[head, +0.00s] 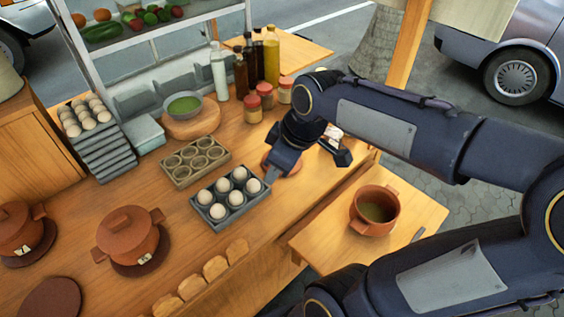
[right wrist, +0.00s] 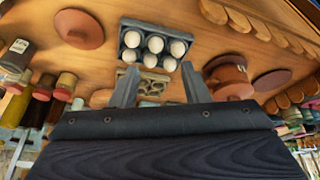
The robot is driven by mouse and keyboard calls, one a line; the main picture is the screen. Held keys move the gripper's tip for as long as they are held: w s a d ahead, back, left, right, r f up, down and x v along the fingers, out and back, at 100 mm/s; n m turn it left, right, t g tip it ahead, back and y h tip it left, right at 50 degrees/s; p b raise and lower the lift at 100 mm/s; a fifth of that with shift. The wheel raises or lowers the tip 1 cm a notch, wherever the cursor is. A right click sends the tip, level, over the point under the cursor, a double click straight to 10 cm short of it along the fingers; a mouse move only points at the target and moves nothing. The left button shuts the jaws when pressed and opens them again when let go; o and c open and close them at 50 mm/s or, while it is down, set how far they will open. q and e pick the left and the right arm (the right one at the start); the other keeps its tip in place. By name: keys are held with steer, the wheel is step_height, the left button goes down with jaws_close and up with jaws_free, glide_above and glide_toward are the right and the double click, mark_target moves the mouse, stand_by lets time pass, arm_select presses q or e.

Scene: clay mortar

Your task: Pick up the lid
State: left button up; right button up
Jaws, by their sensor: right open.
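A loose reddish clay lid (head: 266,161) lies on the wooden counter, partly hidden behind my right gripper (head: 308,165) in the head view. In the right wrist view the round lid (right wrist: 80,29) lies at the upper left, with a small knob near its middle. My right gripper (right wrist: 160,88) is open and empty above the counter. Its jaws point towards the egg tray in the wrist view, and the lid is off to one side of them. An open clay pot (head: 375,211) with greenish contents stands on the side table. My left gripper is out of view.
A grey egg tray (head: 210,215) and a muffin-like tray (head: 196,161) sit beside the lid. Spice jars (head: 253,108) and bottles (head: 270,55) stand behind. A lidded pot (head: 128,237) stands left.

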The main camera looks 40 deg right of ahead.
steer(key=w+d+f+n+g+h, duration=0.1)
steer(key=w+d+f+n, duration=0.3)
steer(key=w+d, duration=0.1)
steer(key=w+d+f+n+g+h+b, duration=0.1)
steer(key=w+d+f+n, duration=0.4)
steer(key=w, duration=0.3)
steer(key=w+d+f+n+g+h+b, duration=0.1)
steer(key=w+d+f+n, duration=0.3)
steer(key=w, duration=0.3)
steer(key=shift+d+f+n+g, duration=0.4)
steer(key=shift+d+f, duration=0.3)
steer(key=shift+d, duration=0.2)
steer(key=f, duration=0.4)
steer(key=s+f, duration=0.1)
steer(key=f, duration=0.1)
steer(key=shift+f+p, duration=0.1)
steer(key=shift+p, duration=0.25)
steer(key=shift+w+d+f, duration=0.1)
steer(key=shift+d+f, duration=0.05)
steer(key=shift+f, duration=0.35)
jaws_close()
